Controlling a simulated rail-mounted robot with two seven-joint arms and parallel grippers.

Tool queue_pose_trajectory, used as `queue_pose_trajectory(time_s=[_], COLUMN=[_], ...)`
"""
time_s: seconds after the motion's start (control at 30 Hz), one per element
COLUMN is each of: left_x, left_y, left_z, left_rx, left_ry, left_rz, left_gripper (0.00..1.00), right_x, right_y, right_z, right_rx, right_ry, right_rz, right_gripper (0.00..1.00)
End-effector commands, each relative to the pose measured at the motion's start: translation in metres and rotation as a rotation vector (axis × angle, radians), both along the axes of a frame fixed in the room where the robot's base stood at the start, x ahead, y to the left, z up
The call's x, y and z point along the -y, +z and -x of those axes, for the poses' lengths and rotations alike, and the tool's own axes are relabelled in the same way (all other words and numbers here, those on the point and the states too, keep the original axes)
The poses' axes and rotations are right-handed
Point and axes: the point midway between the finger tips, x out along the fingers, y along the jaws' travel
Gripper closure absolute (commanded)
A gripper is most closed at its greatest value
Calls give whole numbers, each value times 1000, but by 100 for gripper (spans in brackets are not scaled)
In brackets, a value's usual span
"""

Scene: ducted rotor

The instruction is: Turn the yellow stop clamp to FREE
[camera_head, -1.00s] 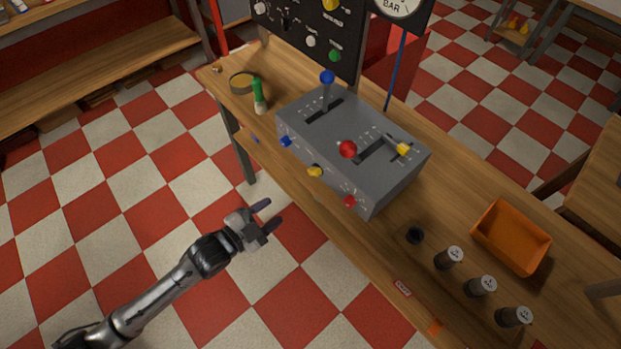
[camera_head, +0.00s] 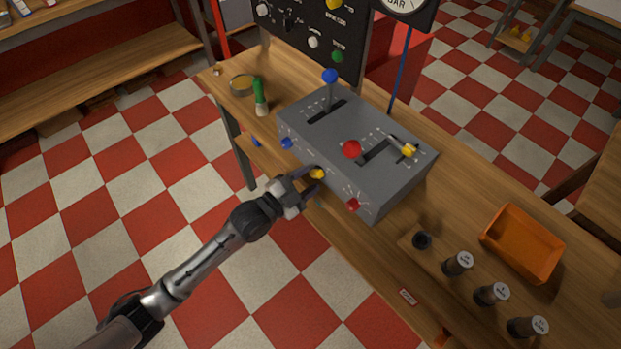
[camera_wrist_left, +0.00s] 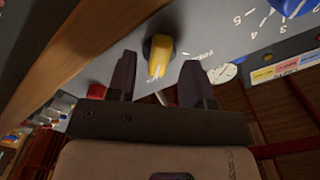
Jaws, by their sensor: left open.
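A yellow knob (camera_head: 317,174) sits on the front face of the grey lever box (camera_head: 310,150), between a blue knob and a red knob. In the left wrist view the yellow knob (camera_wrist_left: 160,56) has a dark base and points toward my gripper, with small blurred lettering beside it. My left gripper (camera_head: 307,184) is open at the box's front face. In the wrist view its two fingers (camera_wrist_left: 160,78) stand on either side of the knob; I cannot tell whether they touch it. A second yellow piece (camera_head: 408,150) sits on the box top. My right gripper is out of view.
Blue (camera_head: 330,76) and red (camera_head: 352,149) lever balls rise from the box top. The front red knob (camera_head: 353,204) and blue knob (camera_head: 287,143) flank the yellow one. An orange bin (camera_head: 522,244) and several dark cylinders stand right. Open floor lies in front of the bench.

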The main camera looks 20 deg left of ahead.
Motion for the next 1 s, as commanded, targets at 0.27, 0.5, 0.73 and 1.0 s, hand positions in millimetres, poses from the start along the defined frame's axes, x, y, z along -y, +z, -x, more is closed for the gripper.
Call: queue_pose_trajectory(time_s=[0.27, 0.5, 0.73, 1.0], left_x=[7, 7, 7, 7], left_y=[0, 0, 0, 0], left_z=[-13, -14, -14, -14], left_rx=[-2, -2, -2, -1], left_ry=[-1, -1, 0, -1], left_rz=[0, 0, 0, 1], left_gripper=[53, 53, 69, 95], right_x=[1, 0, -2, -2], right_y=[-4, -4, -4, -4], right_z=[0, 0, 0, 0], right_rx=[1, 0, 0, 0], right_ry=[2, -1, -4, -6], right_rz=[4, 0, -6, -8], right_gripper=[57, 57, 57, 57])
